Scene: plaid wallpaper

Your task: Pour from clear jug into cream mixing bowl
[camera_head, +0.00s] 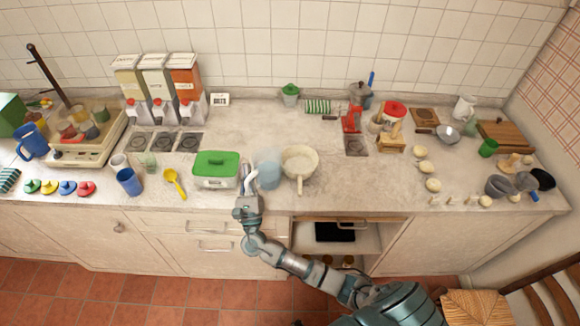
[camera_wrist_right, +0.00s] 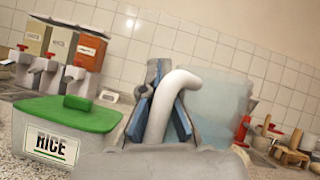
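The clear jug (camera_head: 267,170), bluish and see-through with a white handle, is just left of the cream mixing bowl (camera_head: 300,160) near the counter's front. The bowl has a handle pointing to the front. My right gripper (camera_head: 247,192) is at the jug's handle, left of its body. In the wrist view the handle (camera_wrist_right: 160,110) lies between the blue-padded fingers (camera_wrist_right: 166,112), which appear closed on it; the jug's body (camera_wrist_right: 228,100) is behind. I cannot tell whether the jug is clear of the counter. Its contents do not show. My left gripper is out of view.
A green-lidded rice box (camera_head: 215,170) stands close left of the jug; it also shows in the wrist view (camera_wrist_right: 70,125). A yellow scoop (camera_head: 175,182) and blue cup (camera_head: 129,181) lie farther left. Dispensers (camera_head: 158,88) stand behind. Counter behind the bowl is clear.

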